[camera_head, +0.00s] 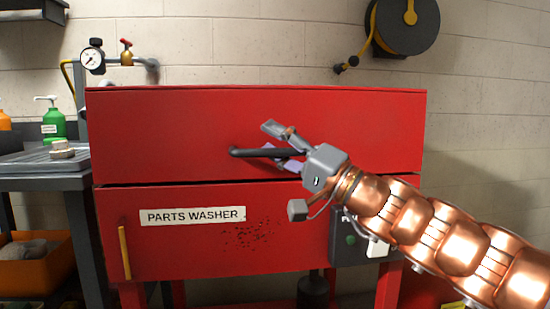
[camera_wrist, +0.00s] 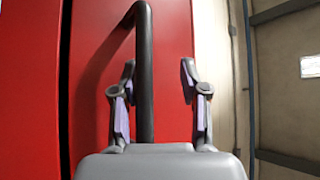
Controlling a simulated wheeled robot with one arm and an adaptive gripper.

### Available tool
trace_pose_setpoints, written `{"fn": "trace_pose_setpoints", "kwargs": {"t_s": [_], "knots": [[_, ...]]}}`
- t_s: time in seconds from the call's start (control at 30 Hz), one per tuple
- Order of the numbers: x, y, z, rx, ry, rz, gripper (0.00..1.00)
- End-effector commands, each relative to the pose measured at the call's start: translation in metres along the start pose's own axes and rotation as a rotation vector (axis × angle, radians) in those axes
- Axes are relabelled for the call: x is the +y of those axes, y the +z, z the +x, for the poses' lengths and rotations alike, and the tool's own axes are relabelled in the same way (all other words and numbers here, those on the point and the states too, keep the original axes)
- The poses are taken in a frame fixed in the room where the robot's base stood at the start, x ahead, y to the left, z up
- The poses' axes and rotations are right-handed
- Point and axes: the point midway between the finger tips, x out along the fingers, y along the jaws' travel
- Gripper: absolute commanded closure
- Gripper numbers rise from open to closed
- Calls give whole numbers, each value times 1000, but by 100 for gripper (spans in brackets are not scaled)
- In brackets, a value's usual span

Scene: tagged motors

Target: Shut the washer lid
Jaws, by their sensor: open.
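The parts washer (camera_head: 180,245) is a red cabinet with a white label. Its red lid (camera_head: 170,125) is down over the body, with a thin dark line along the seam. A black bar handle (camera_head: 240,153) sits on the lid's front. My gripper (camera_head: 277,143) is open at the handle, reaching in from the right. In the wrist view the handle (camera_wrist: 144,75) runs between the two spread fingers of my gripper (camera_wrist: 158,85), closer to the left finger. I see a gap between the bar and the right finger; contact on the left is unclear.
A gauge and valve (camera_head: 93,57) stand behind the washer at left. A side bench with a tray (camera_head: 40,160) and green bottle (camera_head: 52,122) is at left. A hose reel (camera_head: 405,25) hangs on the wall. A control box (camera_head: 346,240) is on the washer's front.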

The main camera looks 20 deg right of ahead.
Motion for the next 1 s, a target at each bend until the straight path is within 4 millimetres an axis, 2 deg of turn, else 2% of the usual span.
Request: {"fn": "trace_pose_setpoints", "kwargs": {"t_s": [0.3,0.5,1.0], "knots": [[-36,-16,18,-3,-3,-2,59],[-51,-24,24,-2,-3,0,59],[-55,-26,26,-2,-2,1,59]]}}
